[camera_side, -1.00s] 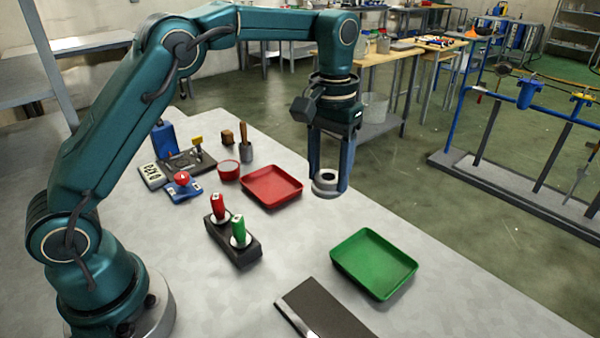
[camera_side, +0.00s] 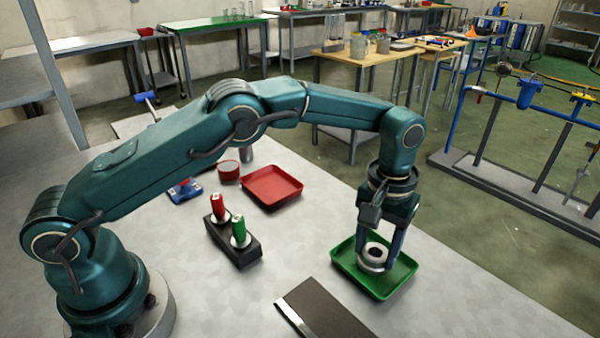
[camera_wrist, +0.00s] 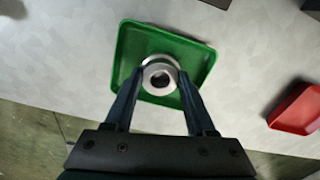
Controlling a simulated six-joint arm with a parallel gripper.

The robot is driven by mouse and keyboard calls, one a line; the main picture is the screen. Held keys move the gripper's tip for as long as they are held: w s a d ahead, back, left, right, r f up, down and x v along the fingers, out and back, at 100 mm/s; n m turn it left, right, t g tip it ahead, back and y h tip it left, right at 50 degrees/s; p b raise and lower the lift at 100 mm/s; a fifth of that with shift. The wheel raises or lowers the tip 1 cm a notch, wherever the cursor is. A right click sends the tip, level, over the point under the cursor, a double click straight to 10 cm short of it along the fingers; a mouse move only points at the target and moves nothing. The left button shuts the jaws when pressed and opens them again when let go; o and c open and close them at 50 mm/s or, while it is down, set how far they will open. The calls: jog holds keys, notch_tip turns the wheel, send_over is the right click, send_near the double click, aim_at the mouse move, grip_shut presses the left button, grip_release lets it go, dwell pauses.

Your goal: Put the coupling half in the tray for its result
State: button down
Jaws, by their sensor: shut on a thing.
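The coupling half (camera_side: 374,257) is a grey metal ring with a dark central hole. It also shows in the wrist view (camera_wrist: 159,76). My gripper (camera_side: 378,262) is shut on it, with one finger on each side, and points down. The coupling half is over the green tray (camera_side: 345,262), inside its rim as seen from both cameras. I cannot tell whether it touches the tray floor. The green tray (camera_wrist: 128,50) lies under my fingers in the wrist view. The red tray (camera_side: 272,187) is empty and stands farther back on the bench.
A black block (camera_side: 236,248) with a red and a green handle stands left of the green tray. A dark flat plate (camera_side: 325,312) lies near the front. A round red container (camera_side: 229,172) and a blue item (camera_side: 186,190) are behind. Bare bench lies between the trays.

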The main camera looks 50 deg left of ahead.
jog(key=shift+f, duration=0.2)
jog(key=shift+f, duration=0.15)
jog(key=shift+c, duration=1.1)
grip_release()
